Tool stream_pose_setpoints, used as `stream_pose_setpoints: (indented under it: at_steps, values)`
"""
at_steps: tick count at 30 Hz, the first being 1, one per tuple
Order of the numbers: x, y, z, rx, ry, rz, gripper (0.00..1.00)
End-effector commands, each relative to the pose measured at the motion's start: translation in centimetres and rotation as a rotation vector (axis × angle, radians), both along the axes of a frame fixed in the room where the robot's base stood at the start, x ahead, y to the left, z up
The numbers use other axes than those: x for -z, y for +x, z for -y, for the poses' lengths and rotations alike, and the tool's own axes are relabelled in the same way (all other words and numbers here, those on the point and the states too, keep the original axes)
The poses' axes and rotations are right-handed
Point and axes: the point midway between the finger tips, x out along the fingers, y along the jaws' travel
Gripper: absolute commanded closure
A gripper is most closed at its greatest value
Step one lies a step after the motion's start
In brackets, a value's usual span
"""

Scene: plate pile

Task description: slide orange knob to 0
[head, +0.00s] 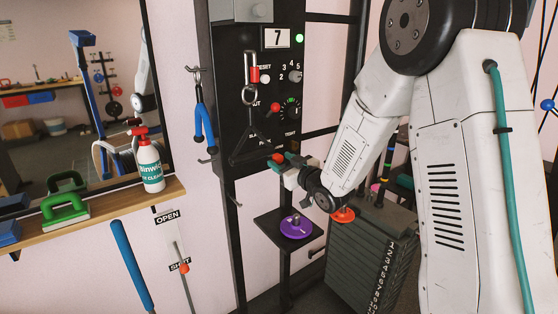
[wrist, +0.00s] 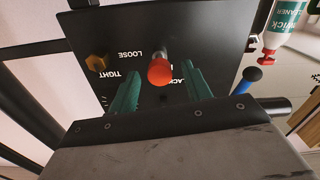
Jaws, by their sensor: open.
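An orange-red knob (head: 277,158) sticks out from the lower part of the black panel (head: 263,95). It also shows in the wrist view (wrist: 160,70), on a short stem. My gripper (head: 285,163) is at the panel, right beside this knob. In the wrist view the two green fingers of my gripper (wrist: 161,84) are apart, one to each side of the knob, with gaps showing. Lettering reading LOOSE and TIGHT is upside down in the wrist view; another word is partly hidden by a finger. I cannot make out a 0 mark.
The panel also bears a red knob (head: 275,107), a dial (head: 291,107) and a hanging carabiner (head: 251,70). An OPEN/SHUT slider (head: 183,268) with an orange end is at lower left. A purple disc (head: 296,226) lies on a small shelf below my gripper. A weight stack (head: 360,255) stands right.

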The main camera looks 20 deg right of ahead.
Motion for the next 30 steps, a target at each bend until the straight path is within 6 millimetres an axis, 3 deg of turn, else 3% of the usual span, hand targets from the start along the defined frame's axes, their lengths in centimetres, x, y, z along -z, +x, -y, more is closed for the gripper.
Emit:
stream_pose_setpoints:
  at_steps: [6,12,26,30]
  values:
    - [-0.1,-3.6,1.3,0.003,0.000,0.000,0.51]
    - [0.0,-5.2,1.8,0.002,0.001,-0.001,0.51]
    - [0.0,-5.4,1.9,0.003,0.000,-0.001,0.51]
    - [1.7,-5.3,2.3,0.025,-0.026,-0.079,0.51]
